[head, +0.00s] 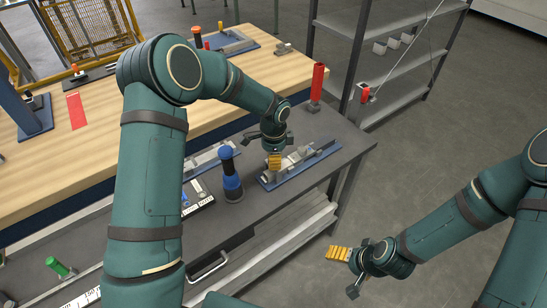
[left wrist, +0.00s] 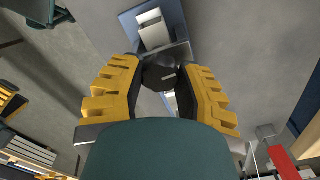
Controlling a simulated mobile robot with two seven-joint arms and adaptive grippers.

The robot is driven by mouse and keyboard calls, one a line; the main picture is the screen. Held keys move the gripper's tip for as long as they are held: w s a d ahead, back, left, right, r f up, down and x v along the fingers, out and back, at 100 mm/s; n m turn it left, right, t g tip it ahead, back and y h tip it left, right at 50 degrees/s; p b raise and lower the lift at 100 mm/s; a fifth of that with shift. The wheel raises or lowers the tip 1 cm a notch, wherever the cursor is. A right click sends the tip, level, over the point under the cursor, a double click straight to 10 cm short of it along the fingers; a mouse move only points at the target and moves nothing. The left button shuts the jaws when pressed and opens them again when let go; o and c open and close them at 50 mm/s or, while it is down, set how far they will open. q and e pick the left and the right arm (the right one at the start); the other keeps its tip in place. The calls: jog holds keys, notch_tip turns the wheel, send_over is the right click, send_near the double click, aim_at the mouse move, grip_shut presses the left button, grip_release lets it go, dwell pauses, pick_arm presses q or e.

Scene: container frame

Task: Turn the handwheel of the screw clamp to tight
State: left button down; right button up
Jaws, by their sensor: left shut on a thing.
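The screw clamp (head: 302,165) lies on the dark grey bench top, with a long blue base and grey metal blocks. Its black handwheel (left wrist: 160,72) shows in the left wrist view between the yellow fingers of my left gripper (left wrist: 162,92), which is shut on it. The clamp's blue base and pale block (left wrist: 153,30) show just beyond the wheel. In the head view my left gripper (head: 275,161) is at the clamp's left end and hides the handwheel. My right gripper (head: 339,254) hangs away from the bench at lower right; its finger gap is unclear.
A blue-and-black upright tool (head: 231,175) stands left of the clamp. A red cylinder (head: 317,85) stands at the bench's far corner. A wooden-topped table (head: 50,180) is at the left and a grey shelf rack (head: 390,50) behind. Open floor lies to the right.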

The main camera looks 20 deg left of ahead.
pick_arm(q)
jog(key=m+p, duration=0.1)
jog(key=m, duration=0.4)
jog(key=shift+d+m, duration=0.1)
jog(key=shift+m, duration=0.2)
jog(key=m+p, duration=0.1)
jog(key=m, duration=0.3)
jog(key=shift+s, duration=0.1)
jog(key=m+p, duration=0.1)
jog(key=m, duration=0.5)
jog(key=m+p, duration=0.2)
jog(key=m, duration=0.2)
jog(key=shift+s+f+m, duration=0.1)
jog(key=shift+m, duration=0.2)
jog(key=c, duration=0.5)
grip_release()
jog(key=shift+c, duration=0.2)
